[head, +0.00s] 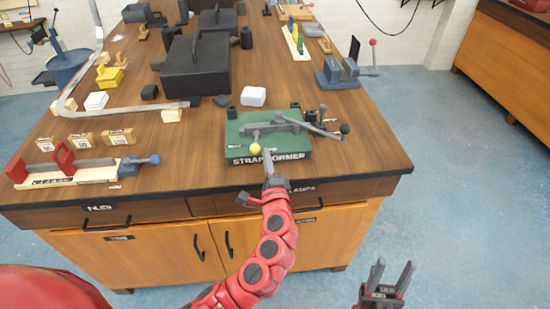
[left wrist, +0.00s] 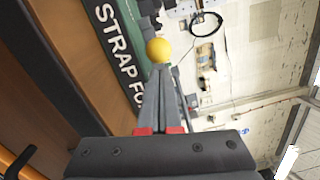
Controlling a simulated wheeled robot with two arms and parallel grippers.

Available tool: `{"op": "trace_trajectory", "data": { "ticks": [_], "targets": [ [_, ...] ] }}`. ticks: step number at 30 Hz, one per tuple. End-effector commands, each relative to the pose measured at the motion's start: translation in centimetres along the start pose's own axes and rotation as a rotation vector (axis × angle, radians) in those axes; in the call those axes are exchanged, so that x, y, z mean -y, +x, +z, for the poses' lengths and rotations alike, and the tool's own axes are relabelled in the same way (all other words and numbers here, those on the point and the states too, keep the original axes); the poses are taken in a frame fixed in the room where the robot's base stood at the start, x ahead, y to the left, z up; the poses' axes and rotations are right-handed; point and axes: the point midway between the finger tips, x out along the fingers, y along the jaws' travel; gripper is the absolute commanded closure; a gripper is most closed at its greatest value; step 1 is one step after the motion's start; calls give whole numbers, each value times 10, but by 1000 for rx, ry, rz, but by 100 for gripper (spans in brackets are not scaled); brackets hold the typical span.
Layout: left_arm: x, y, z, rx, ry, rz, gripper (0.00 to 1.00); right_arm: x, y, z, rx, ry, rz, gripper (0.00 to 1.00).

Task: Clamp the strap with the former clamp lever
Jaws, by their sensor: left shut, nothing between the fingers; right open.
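The strap former is a green block (head: 300,153) labelled STRAP FORMER, at the front edge of the bench; its label side (left wrist: 112,40) shows in the left wrist view. A lever with a yellow ball knob (head: 255,149) projects at its front left, and the knob (left wrist: 158,50) also shows in the left wrist view. A grey arm with a dark ball knob (head: 345,128) lies on the right. I cannot single out the strap among the grey metal parts. My left gripper (head: 268,158) is shut and empty, its tips close by the yellow knob; contact is unclear. My right gripper (head: 393,272) is open, off the bench.
A strap bender with red grips (head: 65,160) lies at the left of the bench. A black toolbox (head: 196,68) and white block (head: 253,96) stand behind the former. A blue vise (head: 338,72) is at the right edge.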

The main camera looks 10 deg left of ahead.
Motion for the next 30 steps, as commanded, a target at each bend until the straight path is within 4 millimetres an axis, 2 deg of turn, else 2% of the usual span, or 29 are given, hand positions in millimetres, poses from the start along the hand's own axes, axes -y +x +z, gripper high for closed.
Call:
{"op": "trace_trajectory", "data": {
  "ticks": [13, 30],
  "targets": [
    [0, 0, 2, -8, 0, -2, 100, 0, 2, 0, 0, 0, 0, 50],
    [-2, 0, 13, -100, -1, -18, 100, -1, 12, -2, 0, 0, 0, 50]
  ]
}}
